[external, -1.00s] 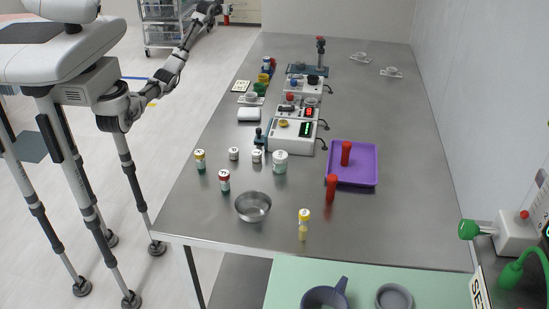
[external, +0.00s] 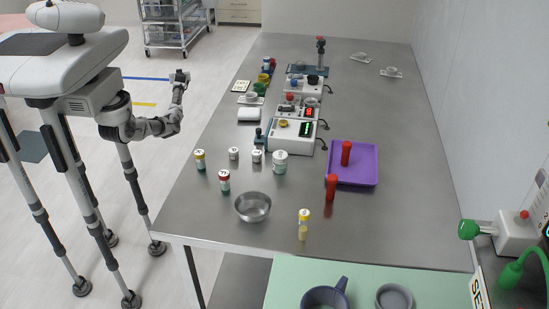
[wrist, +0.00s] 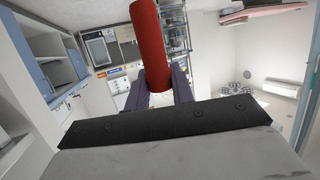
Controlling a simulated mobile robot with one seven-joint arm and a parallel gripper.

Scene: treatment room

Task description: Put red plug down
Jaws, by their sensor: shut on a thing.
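My gripper (wrist: 159,93) is shut on a red plug (wrist: 149,45), which sticks out past the fingers in the wrist view. In the external view my gripper (external: 180,77) is raised over the floor, left of the steel table and clear of it; the plug in it cannot be made out there. A second red plug (external: 346,152) stands upright on the purple tray (external: 366,178). A third red plug (external: 331,188) stands at the tray's near left edge; I cannot tell whether it touches the tray.
The steel table (external: 385,110) has free room behind and right of the devices. A metal bowl (external: 253,207), several capped vials and a yellow-capped vial (external: 304,225) stand near the front. White devices (external: 291,135) line the middle. A green surface (external: 283,290) adjoins the front.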

